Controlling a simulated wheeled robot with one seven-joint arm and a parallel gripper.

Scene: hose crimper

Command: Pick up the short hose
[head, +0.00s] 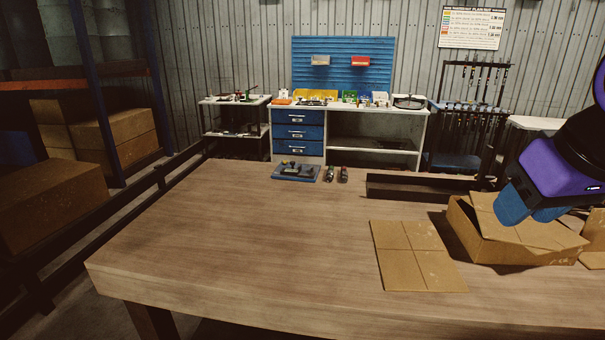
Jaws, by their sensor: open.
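I cannot make out the short hose for certain in the head view. My gripper (532,212) is at the right, with a purple body and blue fingers. Its fingers are apart, with nothing seen between them, and point down over an open cardboard box (482,241). I cannot tell whether they touch the box. The box's inside is mostly hidden by its flaps and my gripper. Two small dark items with red or green parts, one of them (329,174) beside the other (343,174), lie at the table's far edge, too small to identify.
A flat cardboard sheet (415,270) lies on the wooden table (230,240) left of the box. A blue tray with dark parts (293,175) and a long dark trough (420,189) are at the far edge. The table's left and middle are clear.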

